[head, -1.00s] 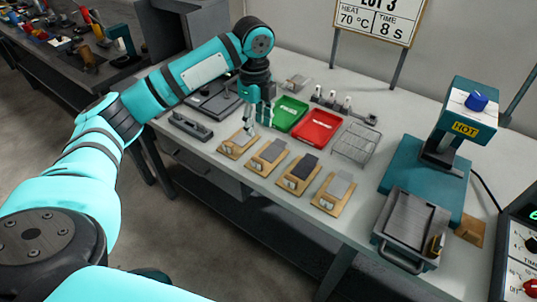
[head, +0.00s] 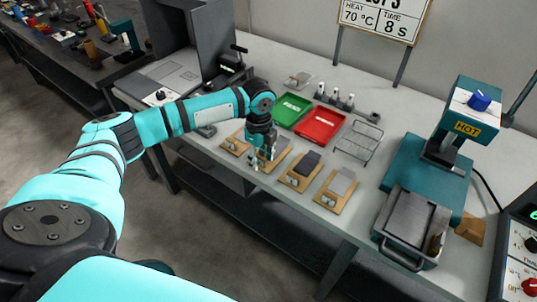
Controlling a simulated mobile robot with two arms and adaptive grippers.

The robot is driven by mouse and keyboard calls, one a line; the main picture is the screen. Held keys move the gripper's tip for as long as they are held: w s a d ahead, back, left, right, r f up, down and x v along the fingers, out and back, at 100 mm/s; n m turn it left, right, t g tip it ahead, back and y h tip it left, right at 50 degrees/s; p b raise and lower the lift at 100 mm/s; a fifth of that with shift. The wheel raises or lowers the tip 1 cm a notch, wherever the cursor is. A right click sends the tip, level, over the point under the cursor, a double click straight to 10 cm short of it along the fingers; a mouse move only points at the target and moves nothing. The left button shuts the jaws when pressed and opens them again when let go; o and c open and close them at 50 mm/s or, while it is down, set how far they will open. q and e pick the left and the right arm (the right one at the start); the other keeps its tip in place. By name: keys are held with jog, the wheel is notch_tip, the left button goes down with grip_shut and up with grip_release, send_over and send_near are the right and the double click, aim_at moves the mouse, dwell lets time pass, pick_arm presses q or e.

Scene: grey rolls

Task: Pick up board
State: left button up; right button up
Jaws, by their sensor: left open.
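Several small wooden boards lie in a row along the table's front edge, each with a flat piece and a small pale part on it. The leftmost board (head: 232,146) is partly hidden by my left arm. My left gripper (head: 261,162) is open and points down over the second board (head: 279,165), hiding part of it; I cannot tell whether it touches. The third board (head: 291,182) carries a dark grey piece, and the rightmost board (head: 325,201) a lighter grey one. My right gripper is not in view.
A green tray (head: 291,109), a red tray (head: 320,125) and a wire rack (head: 358,141) stand behind the boards. A teal press marked HOT (head: 467,128) and a metal tray (head: 413,225) with a handle are at the right. A grey machine stands behind my left arm.

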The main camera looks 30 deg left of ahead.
pick_arm(q)
jog(key=shift+f, duration=0.1)
jog(key=shift+c, duration=0.2)
grip_shut()
notch_tip(320, 180, up, 9)
jog(key=shift+r, duration=0.55)
jog(key=shift+d, duration=0.1)
